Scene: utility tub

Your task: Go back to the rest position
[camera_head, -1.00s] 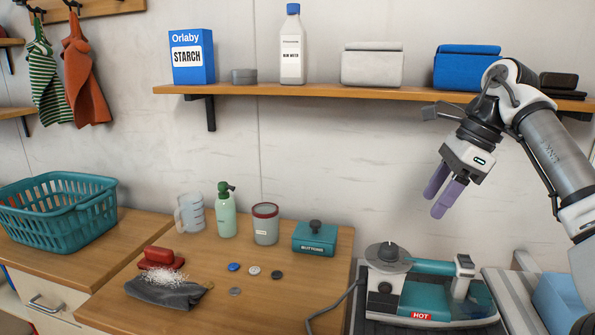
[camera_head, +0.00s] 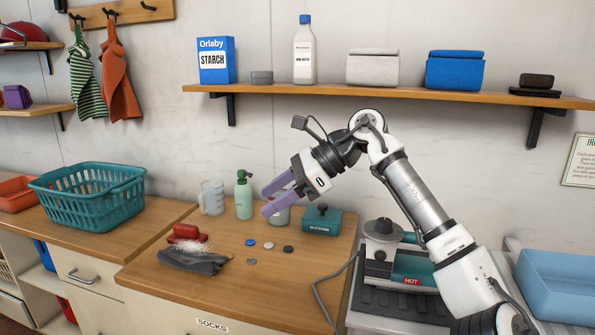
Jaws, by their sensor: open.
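My gripper (camera_head: 265,202) is open, with two purple fingers pointing down and left. Nothing shows between the fingers. It hangs over the back of the wooden counter (camera_head: 300,270), in front of the grey cup (camera_head: 283,216), which it partly hides. My arm reaches in from the lower right and bends at the elbow just below the wall shelf.
A teal buttons box (camera_head: 322,219), a green pump bottle (camera_head: 244,196) and a clear jug (camera_head: 211,198) stand at the counter's back. Several buttons (camera_head: 268,245) and a dark cloth (camera_head: 193,262) lie in front. My arm partly hides the iron (camera_head: 412,268). The shelf (camera_head: 300,91) runs above.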

